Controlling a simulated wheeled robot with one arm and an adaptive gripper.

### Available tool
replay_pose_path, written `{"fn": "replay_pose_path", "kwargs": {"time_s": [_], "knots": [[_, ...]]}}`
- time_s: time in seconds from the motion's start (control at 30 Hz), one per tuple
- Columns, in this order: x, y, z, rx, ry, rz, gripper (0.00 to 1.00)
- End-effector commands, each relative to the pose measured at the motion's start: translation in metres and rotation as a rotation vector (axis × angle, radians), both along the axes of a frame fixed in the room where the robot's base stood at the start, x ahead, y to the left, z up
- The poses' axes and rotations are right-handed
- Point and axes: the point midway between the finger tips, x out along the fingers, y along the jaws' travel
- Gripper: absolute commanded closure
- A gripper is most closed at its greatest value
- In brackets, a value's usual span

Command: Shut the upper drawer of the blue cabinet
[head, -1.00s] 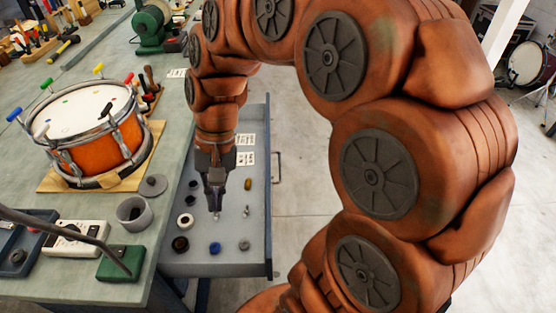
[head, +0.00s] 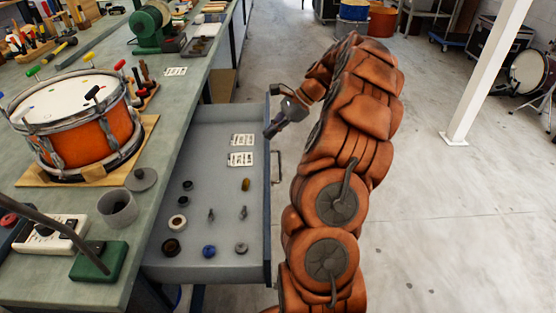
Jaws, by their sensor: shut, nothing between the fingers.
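The upper drawer (head: 217,262) of the blue cabinet stands pulled out to the right from under the bench top. Small parts and two printed labels lie in it. Its dark blue front panel (head: 268,222) carries a bar handle (head: 277,167) on the outer side. My gripper (head: 268,133) is shut and empty. It is at the far part of the drawer front, near its top edge, beyond the handle in the picture. I cannot tell whether it touches the front. The cabinet body is mostly hidden under the bench top.
The bench (head: 185,124) holds an orange drum (head: 85,140) on a wooden board, a grey cup (head: 118,209), a green box (head: 99,262) and a green machine (head: 150,27). Open concrete floor (head: 440,220) lies right of the drawer. A white post (head: 487,75) stands farther right.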

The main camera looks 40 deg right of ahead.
Motion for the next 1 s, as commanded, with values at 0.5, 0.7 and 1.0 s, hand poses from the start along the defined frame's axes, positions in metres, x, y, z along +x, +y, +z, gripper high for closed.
{"fn": "replay_pose_path", "kwargs": {"time_s": [0.5, 0.7, 1.0], "knots": [[-0.023, -0.1, -0.062, 0.095, 0.073, -0.31, 1.0], [-0.015, -0.091, -0.074, 0.094, 0.074, -0.308, 1.0], [0.007, -0.064, -0.108, 0.096, 0.075, -0.305, 1.0]]}}
